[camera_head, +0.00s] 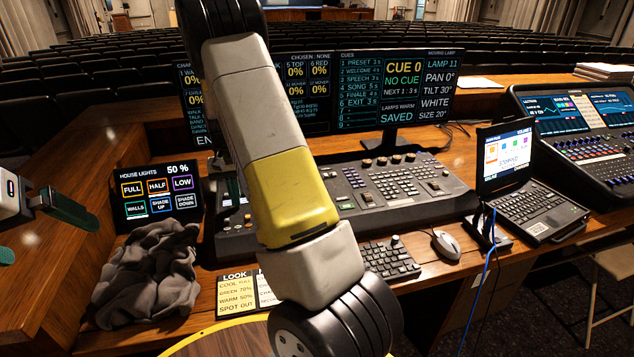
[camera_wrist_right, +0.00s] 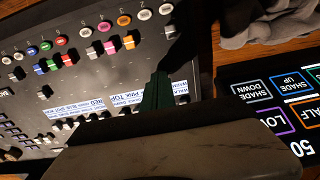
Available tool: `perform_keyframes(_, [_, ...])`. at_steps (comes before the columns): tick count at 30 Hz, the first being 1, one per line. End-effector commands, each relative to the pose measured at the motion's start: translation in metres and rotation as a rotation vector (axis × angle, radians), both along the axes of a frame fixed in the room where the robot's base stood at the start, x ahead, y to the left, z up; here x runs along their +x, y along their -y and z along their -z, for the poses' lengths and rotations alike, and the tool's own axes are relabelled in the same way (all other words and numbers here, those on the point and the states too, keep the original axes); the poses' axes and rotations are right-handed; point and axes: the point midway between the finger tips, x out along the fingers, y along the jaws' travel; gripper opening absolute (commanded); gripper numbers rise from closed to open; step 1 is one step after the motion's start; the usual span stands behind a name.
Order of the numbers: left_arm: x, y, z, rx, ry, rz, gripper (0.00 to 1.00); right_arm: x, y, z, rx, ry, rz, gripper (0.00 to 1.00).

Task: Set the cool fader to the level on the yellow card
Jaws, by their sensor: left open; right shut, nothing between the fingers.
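The yellow card (camera_head: 235,296) lies at the desk's front edge in the head view. It reads LOOK, COOL FULL, GREEN 70%, WARM 50%, SPOT OUT. The lighting console (camera_head: 430,205) stands behind it; my right arm hides part of its left side. In the right wrist view the console's fader panel (camera_wrist_right: 25,100) shows several coloured caps; I cannot tell which is the cool fader. My right gripper (camera_wrist_right: 158,88) is shut and empty, its green fingertips over the panel near the label strips; contact is unclear. My left gripper (camera_head: 38,230) is open and empty at the far left.
A crumpled grey cloth (camera_head: 150,275) and the house-lights touchscreen (camera_head: 158,195) are left of the console. A keyboard (camera_head: 390,262), a mouse (camera_head: 446,245) and a laptop (camera_head: 530,205) are to the right. Monitors (camera_head: 420,90) stand behind the console.

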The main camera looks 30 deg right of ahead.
Motion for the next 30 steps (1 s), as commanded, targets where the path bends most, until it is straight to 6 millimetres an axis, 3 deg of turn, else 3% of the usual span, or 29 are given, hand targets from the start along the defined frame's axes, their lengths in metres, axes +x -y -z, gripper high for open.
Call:
perform_keyframes(19, [0.000,0.000,0.000,0.000,0.000,0.000,1.00,-0.001,-0.001,-0.045,0.000,-0.001,0.000,0.00])
perform_keyframes(30, [0.000,0.000,0.000,0.000,0.000,0.000,1.00,-0.001,0.000,-0.050,0.000,-0.002,0.000,0.00])
